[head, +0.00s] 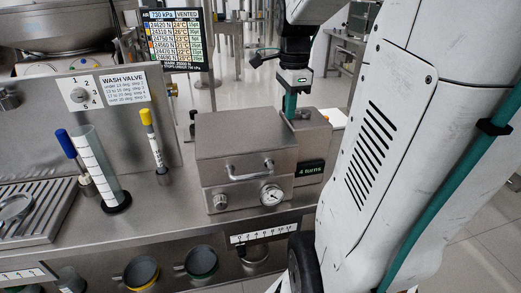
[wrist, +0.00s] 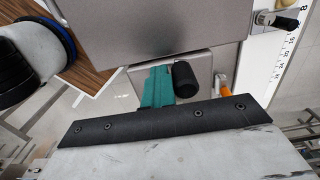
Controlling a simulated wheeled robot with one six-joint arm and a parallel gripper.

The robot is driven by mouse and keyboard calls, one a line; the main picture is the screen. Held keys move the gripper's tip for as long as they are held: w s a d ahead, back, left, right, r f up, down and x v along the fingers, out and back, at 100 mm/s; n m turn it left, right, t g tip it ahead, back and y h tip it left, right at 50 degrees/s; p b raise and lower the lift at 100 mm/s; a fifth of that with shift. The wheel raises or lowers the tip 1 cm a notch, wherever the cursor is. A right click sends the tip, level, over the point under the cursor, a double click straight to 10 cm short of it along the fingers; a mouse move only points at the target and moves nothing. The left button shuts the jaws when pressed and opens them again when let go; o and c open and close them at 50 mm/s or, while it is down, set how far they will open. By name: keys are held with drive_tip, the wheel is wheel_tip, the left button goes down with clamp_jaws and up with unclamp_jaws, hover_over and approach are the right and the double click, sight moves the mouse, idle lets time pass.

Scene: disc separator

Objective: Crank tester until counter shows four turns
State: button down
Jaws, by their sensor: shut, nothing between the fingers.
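The tester (head: 245,148) is a steel box with a front handle, a dial and a knob, standing on the bench. The counter (head: 310,169) on its right side reads "4 turns" in green. My gripper (head: 290,106), with teal fingers, is shut and empty at the tester's right rear, pointing down. In the wrist view the teal fingers (wrist: 157,88) lie just left of a black cylindrical crank grip (wrist: 185,80); I cannot tell if they touch. The crank's arm is mostly hidden in the head view.
A wash valve panel (head: 85,105) and a display screen (head: 174,40) are behind. My arm covers the right side of the head view.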

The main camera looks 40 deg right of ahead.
drive_tip(key=shift+w+d, duration=0.4)
drive_tip(key=shift+w, duration=0.2)
drive_tip(key=shift+w+d, duration=0.4)
drive_tip(key=shift+w, duration=0.2)
drive_tip(key=shift+w+d, duration=0.25)
drive_tip(key=shift+d, duration=0.25)
drive_tip(key=shift+w+d, duration=0.2)
drive_tip(key=shift+d, duration=0.25)
drive_tip(key=shift+c, duration=2.2)
unclamp_jaws()
drive_tip(key=shift+r, duration=0.1)
wheel_tip(320, 180, up, 8)
